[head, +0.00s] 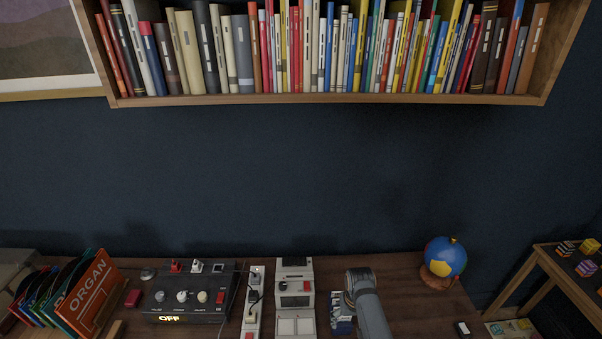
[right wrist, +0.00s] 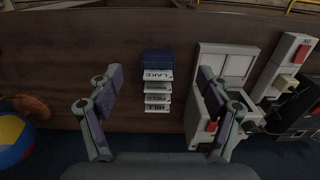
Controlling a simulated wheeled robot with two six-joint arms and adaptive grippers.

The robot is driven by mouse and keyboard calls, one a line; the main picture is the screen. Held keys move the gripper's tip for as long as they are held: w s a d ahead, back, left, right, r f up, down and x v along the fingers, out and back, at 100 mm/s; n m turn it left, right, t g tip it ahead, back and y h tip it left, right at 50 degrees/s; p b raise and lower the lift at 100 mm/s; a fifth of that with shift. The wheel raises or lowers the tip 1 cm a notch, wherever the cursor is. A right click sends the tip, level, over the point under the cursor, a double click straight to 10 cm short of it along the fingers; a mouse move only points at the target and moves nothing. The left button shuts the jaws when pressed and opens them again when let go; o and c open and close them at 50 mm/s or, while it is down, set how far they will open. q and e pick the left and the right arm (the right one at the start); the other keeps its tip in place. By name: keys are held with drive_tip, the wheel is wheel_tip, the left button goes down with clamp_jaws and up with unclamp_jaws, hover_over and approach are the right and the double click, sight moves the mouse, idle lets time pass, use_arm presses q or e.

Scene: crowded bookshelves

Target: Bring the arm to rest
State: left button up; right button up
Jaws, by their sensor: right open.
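My right arm (head: 371,312) reaches in from the bottom of the head view, over the wooden desk. In the right wrist view my right gripper (right wrist: 159,76) is open, its two fingers spread wide with nothing between them. It is above the desk, facing a dark blue block with several white labelled tabs (right wrist: 158,92), which lies below the gap between the fingers, apart from them. In the head view my arm partly hides this block (head: 341,322), and the fingers cannot be made out. My left gripper is not in view.
Left of my arm stand a grey-white device (head: 295,272), a power strip (head: 254,300) and a black control box (head: 190,290). A globe (head: 444,258) stands to the right. Record sleeves (head: 88,290) stand far left. A full bookshelf (head: 330,100) hangs above. Bare desk lies between arm and globe.

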drive_tip(key=s+d+f+b, duration=0.3)
drive_tip(key=s+f, duration=0.5)
drive_tip(key=f, duration=0.5)
drive_tip(key=s+d+f+b, duration=0.2)
drive_tip(key=s+f+b, duration=0.35)
drive_tip(key=f, duration=0.75)
use_arm(q)
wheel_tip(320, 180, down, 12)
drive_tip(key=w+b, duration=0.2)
drive_tip(key=b, duration=0.1)
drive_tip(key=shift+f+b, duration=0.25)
drive_tip(key=shift+b, duration=0.1)
use_arm(e)
drive_tip(key=s+d+f, duration=0.2)
drive_tip(key=s+f, duration=0.2)
drive_tip(key=s, duration=0.4)
drive_tip(key=s+d+f, duration=0.3)
drive_tip(key=s+f, duration=0.2)
drive_tip(key=s, duration=0.4)
drive_tip(key=s+d+f+t, duration=0.1)
drive_tip(key=s+d+f, duration=0.2)
drive_tip(key=s, duration=0.5)
drive_tip(key=shift+s+f+h, duration=0.25)
drive_tip(key=shift+f+h, duration=0.15)
drive_tip(key=shift+f, duration=0.5)
